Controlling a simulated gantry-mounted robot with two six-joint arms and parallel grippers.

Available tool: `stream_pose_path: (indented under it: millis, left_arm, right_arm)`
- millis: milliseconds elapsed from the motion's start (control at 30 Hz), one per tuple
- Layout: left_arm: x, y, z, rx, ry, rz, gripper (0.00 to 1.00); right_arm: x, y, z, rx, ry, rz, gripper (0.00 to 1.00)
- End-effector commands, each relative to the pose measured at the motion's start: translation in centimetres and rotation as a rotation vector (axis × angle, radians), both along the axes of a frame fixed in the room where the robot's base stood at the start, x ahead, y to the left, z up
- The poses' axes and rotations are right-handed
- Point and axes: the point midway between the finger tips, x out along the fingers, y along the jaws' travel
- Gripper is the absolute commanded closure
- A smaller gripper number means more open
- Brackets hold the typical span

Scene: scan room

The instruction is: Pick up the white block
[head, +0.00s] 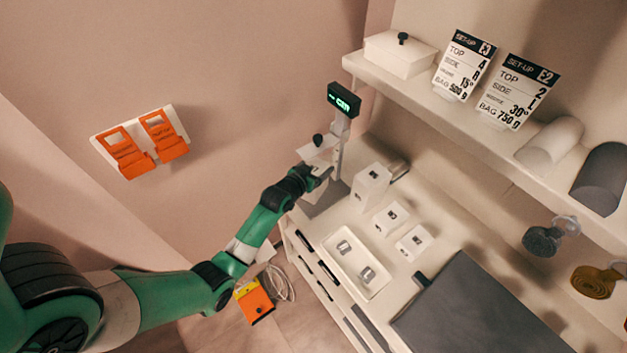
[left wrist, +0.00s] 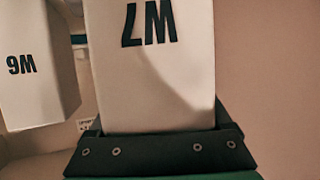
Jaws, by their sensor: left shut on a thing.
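My left gripper (head: 314,176) is at the far left end of the counter, beside the display post. In the left wrist view its dark jaws (left wrist: 160,152) are shut on a white block (left wrist: 150,80) marked W7, printed upside down in this view. The held block is largely hidden by the gripper in the head view. A second white block (left wrist: 35,70), marked W6, stands apart at the left of the left wrist view. Several white blocks with dark marks, such as a tall one (head: 369,186), stand on the counter. My right gripper is not in view.
A white tray (head: 343,274) holds two metal cylinders. A dark grey pad (head: 470,315) lies to its right. A lit display (head: 344,99) stands on a post by my gripper. The shelf (head: 450,110) above carries a lidded box (head: 398,55), two sign cards and rolls.

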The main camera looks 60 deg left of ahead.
Motion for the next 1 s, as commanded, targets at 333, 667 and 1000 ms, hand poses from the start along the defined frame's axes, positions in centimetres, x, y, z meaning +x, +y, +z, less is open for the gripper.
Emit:
stream_pose_path:
  millis: [333, 667, 1000]
  left_arm:
    - [0.1, 0.0, 0.3, 0.003, -0.005, 0.000, 1.00]
    - [0.1, 0.1, 1.1, 0.005, -0.007, 0.000, 1.00]
    - [-4.1, -2.8, 1.9, 0.001, -0.001, 0.000, 1.00]
  right_arm:
    - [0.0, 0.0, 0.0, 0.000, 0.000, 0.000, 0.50]
    - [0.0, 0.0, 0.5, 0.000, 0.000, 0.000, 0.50]
    - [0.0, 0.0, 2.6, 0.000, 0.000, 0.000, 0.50]
